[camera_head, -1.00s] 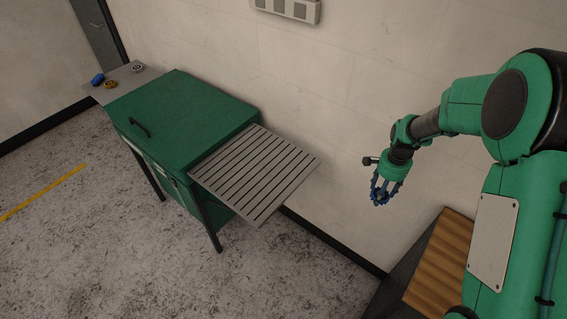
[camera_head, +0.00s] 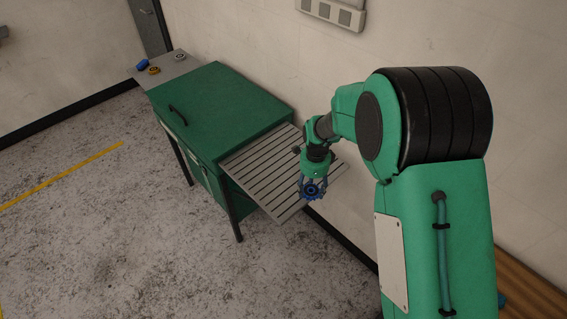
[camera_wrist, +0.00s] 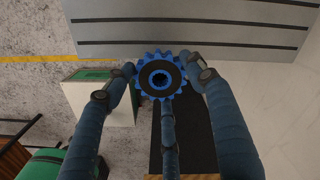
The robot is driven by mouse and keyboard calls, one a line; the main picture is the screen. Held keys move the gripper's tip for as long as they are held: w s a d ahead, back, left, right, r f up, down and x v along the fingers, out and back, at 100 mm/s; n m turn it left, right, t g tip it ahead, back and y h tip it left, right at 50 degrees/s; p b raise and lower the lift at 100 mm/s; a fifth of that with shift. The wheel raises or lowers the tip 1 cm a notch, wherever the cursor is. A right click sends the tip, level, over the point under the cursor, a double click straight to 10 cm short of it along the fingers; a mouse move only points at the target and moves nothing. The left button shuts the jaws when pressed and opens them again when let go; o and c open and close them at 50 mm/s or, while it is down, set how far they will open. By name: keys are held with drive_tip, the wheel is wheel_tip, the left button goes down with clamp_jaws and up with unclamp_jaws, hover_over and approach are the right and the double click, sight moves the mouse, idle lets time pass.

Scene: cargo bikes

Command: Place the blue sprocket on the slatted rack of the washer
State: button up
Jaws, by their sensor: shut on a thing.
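The blue sprocket (camera_wrist: 161,78) is a toothed wheel with a dark ring and a central hole. My gripper (camera_head: 313,188) is shut on it, and the fingers touch its sides in the wrist view (camera_wrist: 163,84). The sprocket also shows small at the fingertips in the head view (camera_head: 312,190). The slatted rack (camera_head: 262,173) is a grey shelf on the right side of the green washer (camera_head: 222,108). In the head view my gripper overlaps the rack's front right part. In the wrist view the rack (camera_wrist: 190,32) fills the top, beyond the sprocket. The height between them is unclear.
A grey shelf (camera_head: 172,67) on the washer's far left holds a blue part (camera_head: 142,66), a yellow-brown part (camera_head: 154,71) and a pale ring (camera_head: 180,57). The wall (camera_head: 260,40) runs behind. A wooden top (camera_head: 530,290) is at lower right. The rack surface looks empty.

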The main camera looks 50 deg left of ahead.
drive_tip(key=shift+m, duration=0.6)
drive_tip(key=s+a, duration=0.3)
drive_tip(key=s, duration=0.1)
drive_tip(key=s+a, duration=0.2)
drive_tip(key=s, duration=0.1)
drive_tip(key=shift+a+p, duration=0.3)
drive_tip(key=shift+a, duration=0.05)
drive_tip(key=shift+w+a, duration=0.1)
hover_over(280, 171)
drive_tip(key=shift+f, duration=0.65)
drive_tip(key=shift+f+p, duration=0.3)
drive_tip(key=shift+f, duration=1.5)
drive_tip(key=shift+f, duration=0.15)
drive_tip(key=o, duration=1.5)
drive_tip(key=shift+o, duration=0.2)
